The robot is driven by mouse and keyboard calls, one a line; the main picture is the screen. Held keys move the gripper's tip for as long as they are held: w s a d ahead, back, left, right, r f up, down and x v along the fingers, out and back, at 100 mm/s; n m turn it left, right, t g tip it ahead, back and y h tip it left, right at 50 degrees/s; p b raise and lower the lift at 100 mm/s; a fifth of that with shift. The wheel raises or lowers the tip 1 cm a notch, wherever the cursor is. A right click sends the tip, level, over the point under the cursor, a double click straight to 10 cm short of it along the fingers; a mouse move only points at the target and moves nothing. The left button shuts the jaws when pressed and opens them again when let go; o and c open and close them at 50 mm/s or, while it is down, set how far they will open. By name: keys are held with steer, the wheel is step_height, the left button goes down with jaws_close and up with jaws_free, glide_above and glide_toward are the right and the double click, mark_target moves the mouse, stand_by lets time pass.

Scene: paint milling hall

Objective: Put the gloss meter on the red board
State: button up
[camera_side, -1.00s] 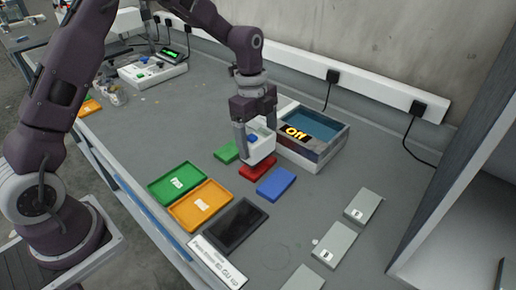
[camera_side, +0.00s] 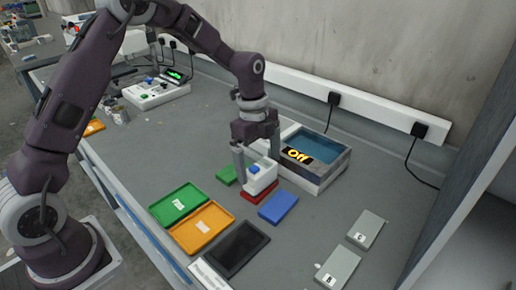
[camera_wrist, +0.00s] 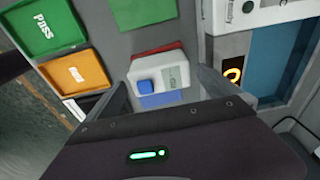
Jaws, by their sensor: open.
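The gloss meter (camera_side: 262,179) is a small white box with a blue button on top. It rests upright on the red board (camera_side: 250,196), whose red edge shows at its front left. In the wrist view the gloss meter (camera_wrist: 172,76) has a grey-green label, and a strip of the red board (camera_wrist: 157,50) shows above it. My gripper (camera_side: 257,165) is open, with one finger on each side of the meter. In the wrist view the fingers of my gripper (camera_wrist: 163,92) stand apart from its sides. Most of the red board is hidden under the meter.
A blue board (camera_side: 278,207) lies to the right and a green board (camera_side: 227,175) behind left. A blue-lined box (camera_side: 330,172) with an "Off" sign stands close behind right. A green tray (camera_side: 160,213), an orange tray (camera_side: 183,237) and grey boards (camera_side: 365,228) lie in front.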

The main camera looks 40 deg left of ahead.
mark_target(256, 164)
steer(key=s+r+n+t, duration=0.1)
steer(key=s+r+n, duration=0.4)
steer(key=r, duration=1.1)
steer(key=s+a+r+n+t+y, duration=0.1)
steer(key=s+n+t, duration=0.3)
steer(key=s+n, duration=0.9)
steer(key=s, duration=1.1)
steer(key=shift+a+r+t, duration=0.3)
steer(key=shift+r, duration=0.05)
